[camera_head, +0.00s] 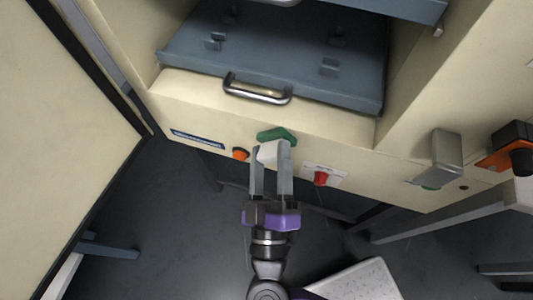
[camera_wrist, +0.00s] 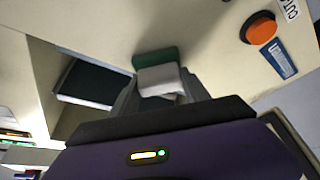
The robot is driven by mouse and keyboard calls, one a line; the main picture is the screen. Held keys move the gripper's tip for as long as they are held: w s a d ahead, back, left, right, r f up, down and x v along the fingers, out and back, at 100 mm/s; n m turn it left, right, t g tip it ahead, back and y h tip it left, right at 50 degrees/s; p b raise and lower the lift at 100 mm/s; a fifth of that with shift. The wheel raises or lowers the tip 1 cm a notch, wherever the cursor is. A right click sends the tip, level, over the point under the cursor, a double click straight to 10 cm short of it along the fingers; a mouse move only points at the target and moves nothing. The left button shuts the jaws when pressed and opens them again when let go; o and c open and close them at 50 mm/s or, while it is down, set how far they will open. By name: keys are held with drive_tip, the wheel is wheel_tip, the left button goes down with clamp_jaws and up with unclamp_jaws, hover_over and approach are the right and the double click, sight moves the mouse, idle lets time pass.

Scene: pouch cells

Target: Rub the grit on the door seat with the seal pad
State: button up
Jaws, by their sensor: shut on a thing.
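My gripper (camera_head: 271,158) is shut on the seal pad (camera_head: 277,135), a white block with a green face. The green face points away from my fingers, toward the cream front of the machine (camera_head: 200,105). In the wrist view the pad (camera_wrist: 158,76) sits between my fingertips (camera_wrist: 162,92), its green side at or very close to the cream surface. I cannot tell whether it touches. I cannot make out the grit or clearly mark off the door seat in either view.
A grey tray (camera_head: 290,55) with a metal handle (camera_head: 257,91) is above the pad. An orange button (camera_head: 241,154) is left of my gripper and a red knob (camera_head: 320,179) right. A grey latch block (camera_head: 447,157) is farther right. A cream panel (camera_head: 60,140) stands at left.

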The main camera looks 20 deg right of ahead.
drive_tip(key=shift+w+a+b, duration=0.7)
drive_tip(key=shift+w+a, duration=0.45)
drive_tip(key=shift+a, duration=0.35)
drive_tip(key=shift+w+a+b, duration=0.7)
drive_tip(key=shift+w+a, duration=0.5)
drive_tip(key=shift+a, duration=0.25)
drive_tip(key=shift+w+a+b, duration=0.7)
drive_tip(key=shift+w+a, duration=0.45)
drive_tip(key=shift+a, duration=0.35)
drive_tip(key=shift+s+a, duration=0.1)
drive_tip(key=shift+s+a+b, duration=0.2)
drive_tip(key=shift+s+a, duration=0.7)
drive_tip(key=shift+s, duration=0.25)
drive_tip(key=shift+s+a+b, duration=0.2)
drive_tip(key=shift+s+a, duration=0.7)
drive_tip(key=shift+s, duration=0.25)
drive_tip(key=shift+s+a, duration=0.9)
drive_tip(key=shift+s, duration=0.3)
drive_tip(key=shift+d, duration=0.1)
